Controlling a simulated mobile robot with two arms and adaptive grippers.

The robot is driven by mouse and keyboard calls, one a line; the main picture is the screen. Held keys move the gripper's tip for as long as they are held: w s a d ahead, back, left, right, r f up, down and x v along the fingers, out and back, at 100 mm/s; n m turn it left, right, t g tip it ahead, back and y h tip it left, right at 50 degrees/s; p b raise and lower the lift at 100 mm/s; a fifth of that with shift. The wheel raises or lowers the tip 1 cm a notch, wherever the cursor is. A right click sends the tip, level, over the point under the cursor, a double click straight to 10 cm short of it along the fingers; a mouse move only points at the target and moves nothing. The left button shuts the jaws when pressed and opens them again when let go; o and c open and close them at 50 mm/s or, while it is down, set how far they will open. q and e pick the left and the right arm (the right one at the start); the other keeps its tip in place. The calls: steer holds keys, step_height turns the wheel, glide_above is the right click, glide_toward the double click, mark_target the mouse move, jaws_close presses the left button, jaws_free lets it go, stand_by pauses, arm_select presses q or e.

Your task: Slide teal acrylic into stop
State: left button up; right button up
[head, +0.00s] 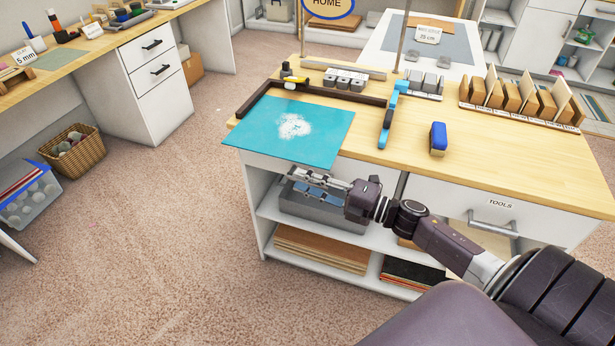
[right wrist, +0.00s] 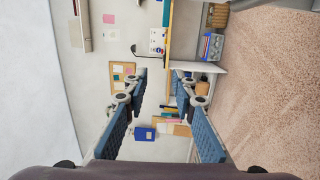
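The teal acrylic sheet (head: 325,137) lies flat at the left end of the wooden bench, with a white powdery patch on top. Its front edge appears to overhang the bench's front. My right gripper (head: 292,181) is just in front of the bench, below the sheet's front edge, pointing left. In the right wrist view its fingers (right wrist: 158,77) are apart with nothing between them. My left gripper is not in view.
Grey blocks (head: 345,79) and a yellow-and-black item (head: 295,84) are behind the stop. A grey bin (head: 325,208) sits on the shelf below. The bench's right front is clear.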

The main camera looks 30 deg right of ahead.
steer(key=shift+s+a+p, duration=0.35)
steer(key=shift+s+a, duration=0.15)
steer(key=shift+a, duration=0.1)
stand_by(0.3)
